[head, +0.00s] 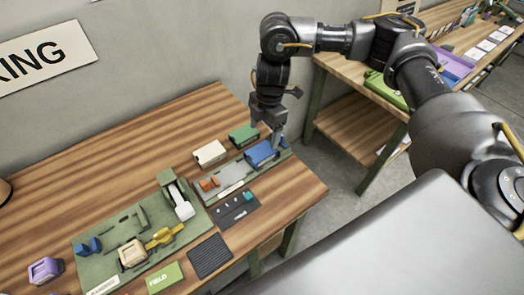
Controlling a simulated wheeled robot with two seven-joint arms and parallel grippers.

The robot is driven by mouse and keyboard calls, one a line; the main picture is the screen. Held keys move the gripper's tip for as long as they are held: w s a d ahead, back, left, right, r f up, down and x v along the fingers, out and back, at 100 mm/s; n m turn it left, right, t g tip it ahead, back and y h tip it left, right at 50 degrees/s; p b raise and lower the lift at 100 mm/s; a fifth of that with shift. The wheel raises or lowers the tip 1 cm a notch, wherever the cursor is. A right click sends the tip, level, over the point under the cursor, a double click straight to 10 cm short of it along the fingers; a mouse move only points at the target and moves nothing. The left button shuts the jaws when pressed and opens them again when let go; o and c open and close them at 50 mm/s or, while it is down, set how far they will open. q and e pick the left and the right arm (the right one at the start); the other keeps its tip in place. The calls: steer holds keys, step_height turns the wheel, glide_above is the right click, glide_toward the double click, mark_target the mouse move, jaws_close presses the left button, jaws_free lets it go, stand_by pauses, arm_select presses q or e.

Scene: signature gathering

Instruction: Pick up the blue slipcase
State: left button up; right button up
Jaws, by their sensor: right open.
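The blue slipcase appears to be the blue block (260,154) at the right end of a grey-green tray (205,194) on the wooden table. My right gripper (274,138) points down right at this block, its fingers over the block's right end. The fingertips partly cover that end, and I cannot tell whether they touch it. The right gripper is open. My left gripper is not in view.
A green block (243,135) and a cream block (209,153) stand just behind the tray. A dark mat (236,209) lies in front. A green board (103,267) with several parts is at left. Bare wood lies at the table's right corner.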

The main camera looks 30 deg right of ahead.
mark_target(262, 151)
steer(key=f, duration=0.3)
steer(key=shift+w+a+f, duration=0.15)
steer(key=shift+a+f, duration=0.2)
steer(key=shift+a, duration=0.05)
steer(key=shift+d+f, duration=0.1)
steer(key=shift+f, duration=0.25)
steer(key=shift+f+p, duration=0.45)
steer(key=shift+f, duration=1.9)
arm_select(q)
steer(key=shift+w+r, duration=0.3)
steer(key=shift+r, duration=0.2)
arm_select(e)
steer(key=shift+s, duration=0.2)
steer(key=shift+a, duration=0.2)
steer(key=shift+c, duration=0.3)
steer(key=c, duration=1)
